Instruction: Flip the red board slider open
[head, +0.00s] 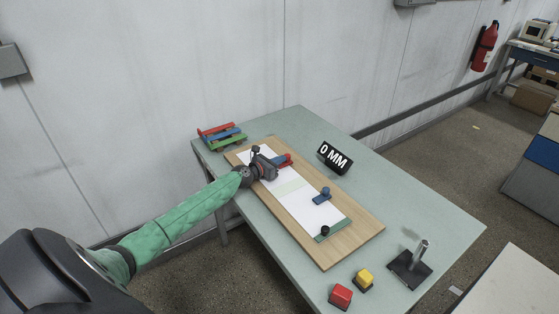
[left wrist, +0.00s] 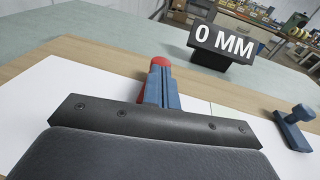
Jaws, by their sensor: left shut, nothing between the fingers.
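The red board slider (head: 285,160) is at the far end of the white paper (head: 299,205) on the wooden board (head: 334,255). My left gripper (head: 274,162) is at the slider, partly covering it in the head view. In the left wrist view the shut fingers (left wrist: 161,88) are in front of the slider, whose rounded red end (left wrist: 161,62) shows just beyond the tips. I cannot tell whether they touch. The slider's lower part is mostly hidden. My right gripper is not in view.
A blue slider (head: 322,196) and a green slider (head: 333,230) sit nearer on the board. A "0 MM" display (head: 334,157) stands beside it. Red, blue and green bars (head: 222,136) lie at the back left. A red block (head: 340,296), yellow block (head: 364,278) and metal post (head: 420,252) stand at the front.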

